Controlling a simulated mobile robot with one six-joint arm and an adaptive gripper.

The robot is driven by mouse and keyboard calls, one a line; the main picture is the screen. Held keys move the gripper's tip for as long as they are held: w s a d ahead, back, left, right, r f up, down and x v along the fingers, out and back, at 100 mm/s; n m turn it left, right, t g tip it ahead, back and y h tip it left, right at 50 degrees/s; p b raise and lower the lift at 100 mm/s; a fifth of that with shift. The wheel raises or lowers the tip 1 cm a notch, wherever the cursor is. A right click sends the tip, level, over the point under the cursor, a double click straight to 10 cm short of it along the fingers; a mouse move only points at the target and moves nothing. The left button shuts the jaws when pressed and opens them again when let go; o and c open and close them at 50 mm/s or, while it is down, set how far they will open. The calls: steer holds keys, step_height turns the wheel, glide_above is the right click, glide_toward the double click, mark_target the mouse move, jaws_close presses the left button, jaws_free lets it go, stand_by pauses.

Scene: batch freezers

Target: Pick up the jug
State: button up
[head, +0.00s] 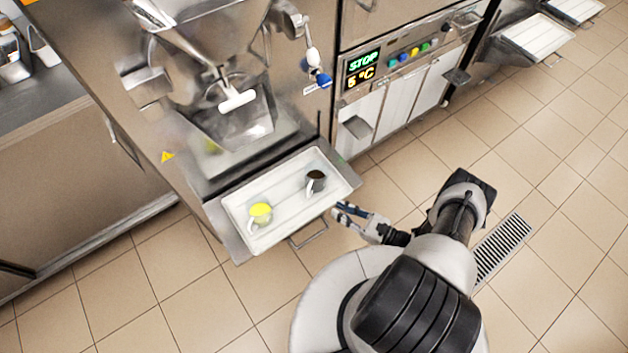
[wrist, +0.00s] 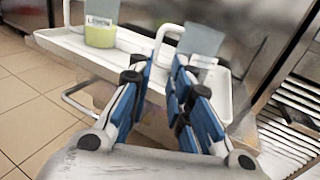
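Two jugs stand upright on a white tray (head: 286,196) below the freezer spout. One clear jug (head: 260,213) holds yellow stuff; in the wrist view this jug (wrist: 101,30) has a label reading LEMON and stands at upper left. The other jug (head: 316,182) has dark contents in the head view and is nearer my gripper; in the wrist view this jug (wrist: 203,42) is at upper right, its white handle (wrist: 166,42) pointing left. My gripper (head: 346,211) is open and empty, just off the tray's right edge. In the wrist view my gripper (wrist: 161,72) has the handle beyond its fingertips.
The freezer with its spout (head: 237,101) rises behind the tray. A wire handle (head: 308,236) sticks out from the tray's front. A control panel (head: 400,55) is at the right. The tiled floor (head: 180,270) in front is clear.

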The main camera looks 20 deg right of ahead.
mark_target(308, 197)
steer(key=b+x, duration=0.1)
steer(key=x, duration=0.6)
steer(key=shift+w+a, duration=0.15)
steer(key=b+x, duration=0.1)
steer(key=x, duration=0.4)
steer(key=shift+a, duration=0.2)
steer(key=shift+c, duration=0.6)
jaws_close()
